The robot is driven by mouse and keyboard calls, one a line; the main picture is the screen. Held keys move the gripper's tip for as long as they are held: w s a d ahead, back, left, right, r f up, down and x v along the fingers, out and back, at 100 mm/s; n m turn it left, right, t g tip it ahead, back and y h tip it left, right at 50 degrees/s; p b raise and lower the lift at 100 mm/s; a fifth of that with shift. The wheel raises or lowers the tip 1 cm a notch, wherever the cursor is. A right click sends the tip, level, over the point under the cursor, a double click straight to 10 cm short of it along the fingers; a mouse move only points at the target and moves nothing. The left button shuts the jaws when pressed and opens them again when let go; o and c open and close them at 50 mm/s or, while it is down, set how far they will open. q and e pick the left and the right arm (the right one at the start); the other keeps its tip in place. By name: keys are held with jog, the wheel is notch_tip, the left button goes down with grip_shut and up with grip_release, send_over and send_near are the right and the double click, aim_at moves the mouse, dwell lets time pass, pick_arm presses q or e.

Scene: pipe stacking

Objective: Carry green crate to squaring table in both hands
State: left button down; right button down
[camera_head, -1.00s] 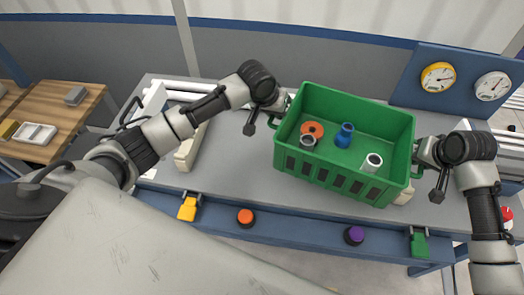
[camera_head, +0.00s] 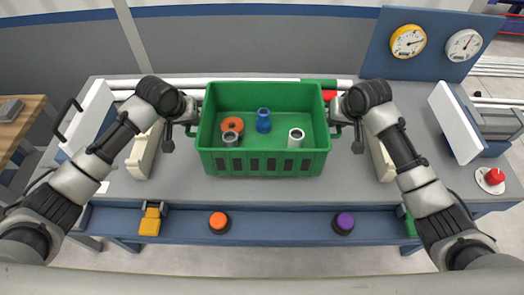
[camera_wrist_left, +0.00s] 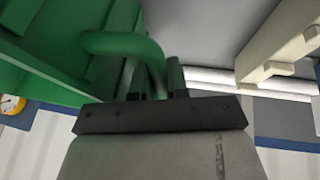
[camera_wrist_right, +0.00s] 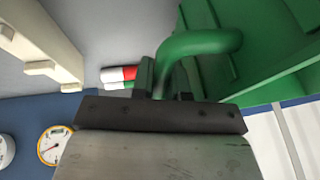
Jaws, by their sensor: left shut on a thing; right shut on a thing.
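The green crate (camera_head: 264,163) is level over the middle of the grey squaring table (camera_head: 300,194) in the head view. Inside it are an orange ring-like piece (camera_head: 232,125), a grey pipe piece (camera_head: 231,139), a blue fitting (camera_head: 263,121) and a white pipe piece (camera_head: 296,138). My left gripper (camera_head: 194,117) is shut on the crate's left handle, which also shows in the left wrist view (camera_wrist_left: 125,45). My right gripper (camera_head: 336,116) is shut on the right handle, seen in the right wrist view (camera_wrist_right: 200,43). I cannot tell whether the crate's underside touches the table.
Cream blocks (camera_head: 144,150) and (camera_head: 380,156) flank the crate. White pipes (camera_head: 240,80) lie behind it. Orange (camera_head: 219,221) and purple (camera_head: 344,222) buttons sit on the front rail. A red button (camera_head: 494,176) is at right; two gauges (camera_head: 408,41) stand at back right.

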pick_arm(q)
jog(key=shift+r, duration=0.15)
pick_arm(e)
jog(key=shift+d+r, duration=0.1)
jog(key=shift+d, duration=0.05)
pick_arm(q)
jog(key=shift+a, duration=0.1)
